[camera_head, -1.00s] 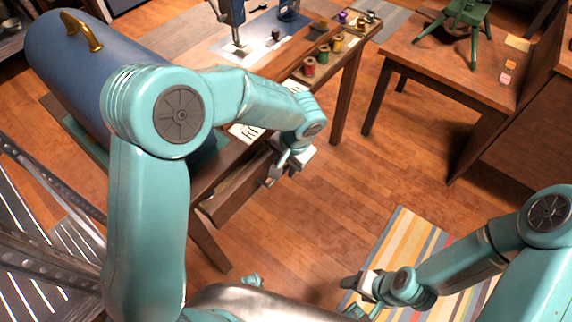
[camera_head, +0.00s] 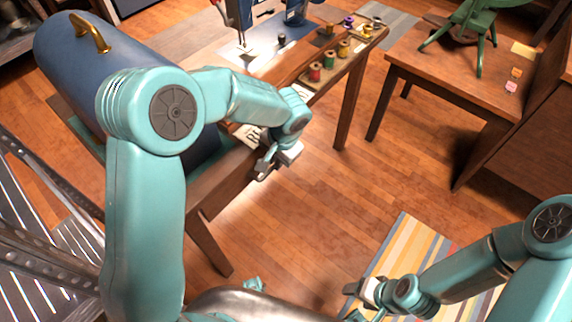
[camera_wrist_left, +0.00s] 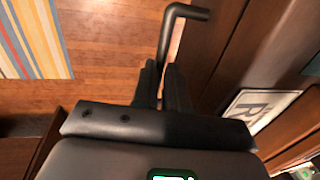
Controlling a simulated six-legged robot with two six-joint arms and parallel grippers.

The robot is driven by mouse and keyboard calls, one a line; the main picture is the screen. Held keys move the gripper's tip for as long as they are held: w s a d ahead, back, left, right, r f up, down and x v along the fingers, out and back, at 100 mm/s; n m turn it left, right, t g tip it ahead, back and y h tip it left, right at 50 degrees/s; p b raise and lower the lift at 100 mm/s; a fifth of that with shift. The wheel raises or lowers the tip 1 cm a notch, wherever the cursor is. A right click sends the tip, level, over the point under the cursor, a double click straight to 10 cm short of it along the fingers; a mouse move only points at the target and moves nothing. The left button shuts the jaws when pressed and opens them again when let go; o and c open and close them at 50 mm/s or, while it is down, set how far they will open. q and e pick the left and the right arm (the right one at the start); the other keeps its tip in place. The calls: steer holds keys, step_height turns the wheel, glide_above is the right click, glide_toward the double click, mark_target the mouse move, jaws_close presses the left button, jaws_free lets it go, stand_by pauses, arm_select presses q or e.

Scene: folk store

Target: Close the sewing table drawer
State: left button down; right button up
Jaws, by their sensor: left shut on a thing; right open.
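The sewing table (camera_head: 345,90) is dark wood and stands left of centre in the head view. A dark bent metal handle (camera_wrist_left: 185,12) shows in the left wrist view, in front of the brown wood. My left gripper (camera_head: 264,166) is at the drawer front; its fingers (camera_wrist_left: 165,70) are shut on the handle, and they hide part of it. My right gripper (camera_head: 357,298) is open and empty above the striped rug, away from the table.
A blue domed case (camera_head: 75,65) with a brass handle is on the table's left end. Spools (camera_head: 329,60) and a small sign (camera_head: 249,133) sit along the tabletop. A second wooden table (camera_head: 440,75) stands at right. Wood floor (camera_head: 300,215) is clear between; a striped rug (camera_head: 400,250) lies lower right.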

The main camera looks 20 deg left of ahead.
arm_select(q)
steer(key=c, duration=1.2)
jaws_free()
steer(key=shift+o, duration=0.2)
steer(key=shift+r, duration=0.1)
steer(key=s+d+r+p, duration=0.1)
steer(key=d+r+p, duration=0.2)
steer(key=r, duration=1.3)
